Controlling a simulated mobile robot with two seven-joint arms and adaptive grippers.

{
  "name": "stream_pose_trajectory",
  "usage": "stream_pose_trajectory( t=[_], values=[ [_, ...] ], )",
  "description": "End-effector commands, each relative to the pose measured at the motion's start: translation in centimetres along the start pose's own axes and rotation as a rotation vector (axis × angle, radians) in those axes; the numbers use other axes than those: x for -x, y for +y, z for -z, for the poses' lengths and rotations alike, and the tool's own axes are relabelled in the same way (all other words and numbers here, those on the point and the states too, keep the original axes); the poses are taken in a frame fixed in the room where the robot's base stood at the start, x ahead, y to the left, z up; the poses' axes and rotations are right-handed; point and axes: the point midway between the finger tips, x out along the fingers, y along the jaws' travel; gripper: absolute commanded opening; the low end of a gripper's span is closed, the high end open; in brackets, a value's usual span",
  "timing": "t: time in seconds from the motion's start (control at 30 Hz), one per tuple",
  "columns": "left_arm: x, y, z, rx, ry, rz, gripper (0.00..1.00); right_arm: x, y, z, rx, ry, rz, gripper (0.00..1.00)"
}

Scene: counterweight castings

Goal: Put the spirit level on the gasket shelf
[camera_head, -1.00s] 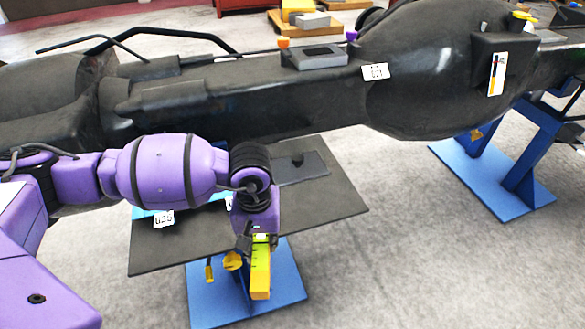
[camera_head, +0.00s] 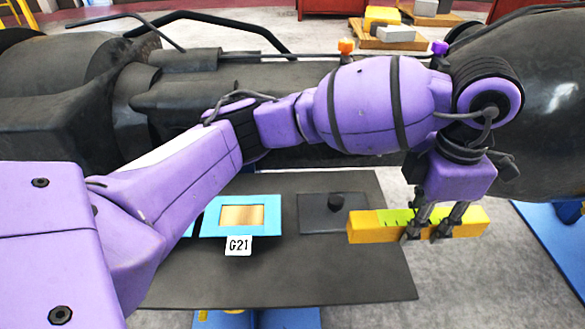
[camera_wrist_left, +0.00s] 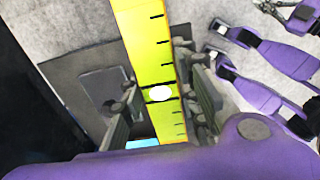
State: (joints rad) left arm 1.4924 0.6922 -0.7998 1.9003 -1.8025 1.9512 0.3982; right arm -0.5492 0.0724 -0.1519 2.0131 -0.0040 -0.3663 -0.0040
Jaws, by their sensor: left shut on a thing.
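The spirit level (camera_head: 365,229) is a yellow bar with a green-yellow marked strip. My left gripper (camera_head: 426,237) is shut on it and holds it roughly level.
A blue-framed gasket (camera_head: 209,219) with a G21 tag (camera_head: 239,246) lies on the shelf. A dark plate with a knob (camera_head: 322,222) sits beside it. The front of the shelf is bare. The large casting (camera_head: 545,100) is close behind my arm.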

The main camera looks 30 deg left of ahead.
Motion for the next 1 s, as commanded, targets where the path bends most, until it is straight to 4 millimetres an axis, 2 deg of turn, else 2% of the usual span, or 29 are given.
stream_pose_trajectory(
  t=[0.17,0.27,0.53,0.7,0.83,1.0],
  values=[
    [-0.1,0.0,0.8,0.014,0.0,-0.001,0.0,0.3,0.1,-0.2,0.001,-0.006,-0.001,0.0],
    [-0.9,0.1,2.7,0.015,0.001,-0.001,0.0,0.6,0.2,0.0,0.0,-0.007,-0.002,0.0],
    [-3.7,0.1,9.4,0.014,0.002,-0.002,0.0,1.6,0.3,1.1,-0.005,0.006,-0.004,0.0],
    [-7.2,0.0,11.9,0.013,0.002,0.001,0.0,1.7,0.3,0.9,-0.006,0.002,-0.004,0.0],
    [-8.7,0.1,13.1,0.012,0.0,-0.001,0.0,1.7,0.3,0.7,-0.007,-0.002,-0.004,0.0],
    [-9.5,0.0,13.7,0.011,0.0,0.0,0.0,1.7,0.3,0.7,-0.007,-0.002,-0.004,0.0]
  ],
)
